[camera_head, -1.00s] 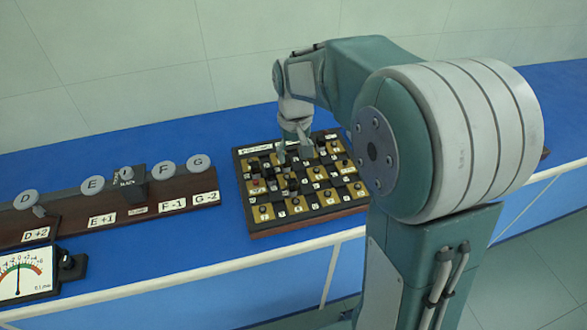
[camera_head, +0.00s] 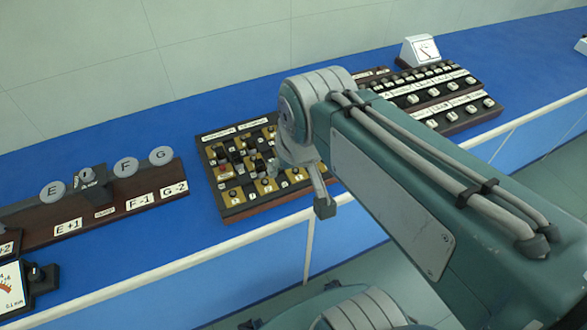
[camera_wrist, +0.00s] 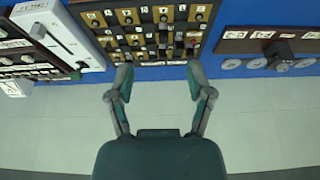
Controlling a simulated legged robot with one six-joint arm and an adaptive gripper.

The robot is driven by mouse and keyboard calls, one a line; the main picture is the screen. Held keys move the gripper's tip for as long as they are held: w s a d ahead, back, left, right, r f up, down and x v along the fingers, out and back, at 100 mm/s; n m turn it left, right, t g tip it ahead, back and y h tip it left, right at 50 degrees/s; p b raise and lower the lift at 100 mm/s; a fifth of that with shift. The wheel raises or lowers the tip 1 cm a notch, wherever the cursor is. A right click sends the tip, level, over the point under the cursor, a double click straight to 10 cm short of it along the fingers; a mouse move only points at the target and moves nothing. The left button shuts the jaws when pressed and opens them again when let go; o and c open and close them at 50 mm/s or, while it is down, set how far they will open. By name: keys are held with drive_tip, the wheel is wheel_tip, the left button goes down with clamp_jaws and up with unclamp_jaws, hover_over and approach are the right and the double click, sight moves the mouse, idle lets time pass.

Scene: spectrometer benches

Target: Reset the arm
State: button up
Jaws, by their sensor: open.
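My arm reaches across the head view from the lower right, bent, with its elbow over the front part of the bench. My gripper (camera_head: 322,200) hangs in front of the near right corner of the gold-and-black switch board (camera_head: 232,197), which it partly covers. In the wrist view my gripper (camera_wrist: 160,80) has its two fingers spread wide with nothing between them.
A wooden rail with lettered discs (camera_head: 126,167) and a dial meter (camera_head: 12,286) stand at left. A dark panel of white-labelled switches (camera_head: 445,118) and a white meter (camera_head: 420,49) stand behind my arm. The blue bench (camera_head: 110,262) has bare strips.

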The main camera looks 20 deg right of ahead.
drive_tip(key=s, duration=0.1)
drive_tip(key=s+f+t, duration=0.1)
drive_tip(key=s, duration=0.1)
drive_tip(key=shift+s, duration=0.2)
drive_tip(key=shift+r, duration=0.1)
idle(1.1)
